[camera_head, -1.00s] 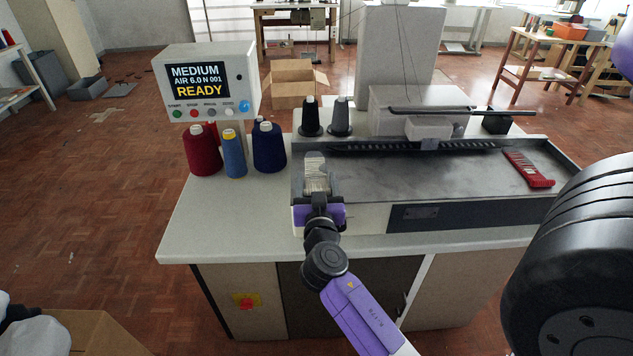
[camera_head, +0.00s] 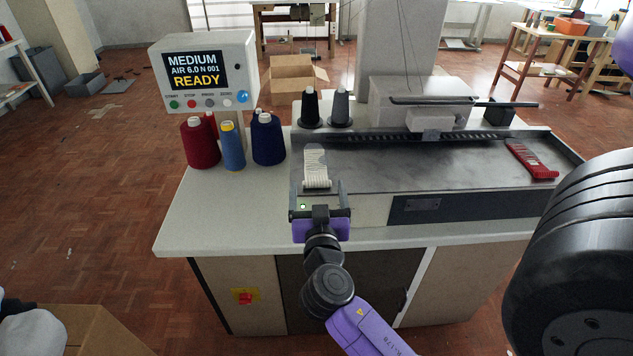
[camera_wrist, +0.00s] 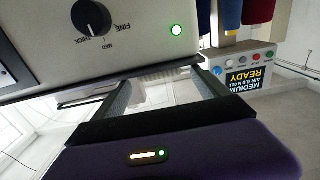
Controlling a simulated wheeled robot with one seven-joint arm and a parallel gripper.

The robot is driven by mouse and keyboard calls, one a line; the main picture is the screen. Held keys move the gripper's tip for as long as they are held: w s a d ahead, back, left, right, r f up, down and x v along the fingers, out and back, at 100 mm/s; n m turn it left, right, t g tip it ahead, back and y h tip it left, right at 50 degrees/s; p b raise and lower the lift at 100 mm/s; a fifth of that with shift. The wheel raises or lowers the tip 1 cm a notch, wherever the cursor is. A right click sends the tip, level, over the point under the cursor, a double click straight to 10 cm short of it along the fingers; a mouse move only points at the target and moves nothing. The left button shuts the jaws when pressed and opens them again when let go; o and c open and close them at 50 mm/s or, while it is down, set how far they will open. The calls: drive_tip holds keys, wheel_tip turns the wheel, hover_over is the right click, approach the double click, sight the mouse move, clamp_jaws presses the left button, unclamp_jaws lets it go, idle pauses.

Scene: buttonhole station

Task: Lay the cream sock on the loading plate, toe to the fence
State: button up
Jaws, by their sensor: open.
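The cream sock (camera_head: 317,176) lies at the left end of the machine's metal bed, in the head view. Its ribbed part is nearest me, and a greyer part points away toward the back. My gripper (camera_head: 318,189) is open at the sock's near end, with one finger to each side. I cannot tell whether the fingers touch it. The wrist view shows the two spread fingers (camera_wrist: 160,88) with pale material beyond them. The loading plate's outline under the sock is hard to make out.
A red item (camera_head: 531,161) lies at the bed's right end. Red, light blue and navy thread cones (camera_head: 267,142) stand left, below a display box (camera_head: 203,75) reading READY. Dark cones (camera_head: 340,108) stand behind the sock. The front left worktop (camera_head: 220,215) is clear.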

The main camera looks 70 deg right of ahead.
drive_tip(key=s+a+f+n+t+y, duration=0.1)
drive_tip(key=a+f+n+t+y, duration=0.15)
drive_tip(key=a, duration=0.45)
drive_tip(key=s+a+f+n+t+y+b, duration=0.1)
drive_tip(key=a+f+n+y, duration=0.25)
drive_tip(key=a, duration=0.35)
drive_tip(key=s+a+f+n+t+y, duration=0.1)
drive_tip(key=a+f+n+t+y, duration=0.1)
drive_tip(key=a+f+y, duration=0.3)
drive_tip(key=s+a+r+n+t+y, duration=0.2)
drive_tip(key=s+a+r+n+y, duration=0.3)
drive_tip(key=s+a, duration=0.6)
wheel_tip(320, 180, up, 2)
drive_tip(key=a, duration=0.2)
drive_tip(key=shift+s+a+y, duration=0.2)
drive_tip(key=shift+a+y, duration=0.1)
drive_tip(key=shift+a, duration=0.1)
drive_tip(key=shift+r+p, duration=0.85)
